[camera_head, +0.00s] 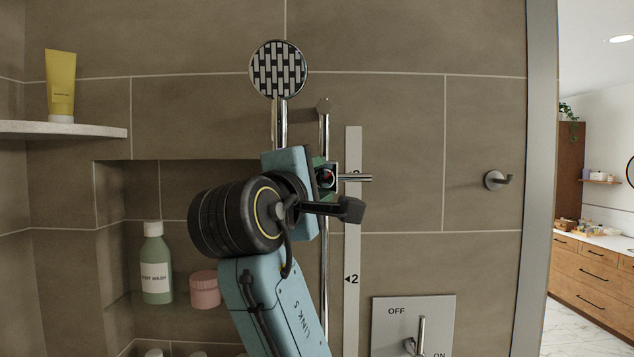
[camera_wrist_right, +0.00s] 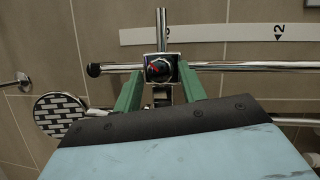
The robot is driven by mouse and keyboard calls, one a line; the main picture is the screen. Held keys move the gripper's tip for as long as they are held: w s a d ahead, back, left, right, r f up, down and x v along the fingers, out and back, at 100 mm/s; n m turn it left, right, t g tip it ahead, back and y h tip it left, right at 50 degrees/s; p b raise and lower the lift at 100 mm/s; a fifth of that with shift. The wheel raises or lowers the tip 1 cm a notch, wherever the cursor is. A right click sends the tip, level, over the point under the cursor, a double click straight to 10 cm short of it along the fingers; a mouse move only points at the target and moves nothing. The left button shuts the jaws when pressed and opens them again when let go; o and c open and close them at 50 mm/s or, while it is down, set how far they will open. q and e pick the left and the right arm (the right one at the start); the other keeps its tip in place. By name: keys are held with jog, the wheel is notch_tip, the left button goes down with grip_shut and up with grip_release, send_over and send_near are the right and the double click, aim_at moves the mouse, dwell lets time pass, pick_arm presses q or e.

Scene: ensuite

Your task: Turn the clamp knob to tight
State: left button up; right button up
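The clamp knob (camera_wrist_right: 159,69) shows in the wrist view as a dark round face with a red mark, set in a square chrome clamp (camera_wrist_right: 176,58) on the slide bar (camera_wrist_right: 250,66). In the head view the knob (camera_head: 327,178) is partly hidden behind my right gripper. My right gripper (camera_wrist_right: 160,72) has its two green fingers apart, one on each side of the clamp. I cannot tell whether they touch it. A chrome rod (camera_head: 357,178) sticks out from the clamp. My left gripper is not in view.
A shower head (camera_head: 277,69) is above the gripper. A pale scale strip (camera_head: 352,250) runs beside the bar. A valve plate (camera_head: 412,310) is at lower right and a wall hook (camera_head: 496,181) at right. A niche at left holds a green bottle (camera_head: 156,270) and pink jar (camera_head: 204,290).

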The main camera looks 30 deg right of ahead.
jog(key=shift+o, duration=0.8)
jog(key=shift+s+a, duration=0.1)
jog(key=shift+a, duration=0.05)
jog(key=b+v, duration=0.4)
jog(key=v, duration=0.9)
jog(key=shift+s, duration=0.1)
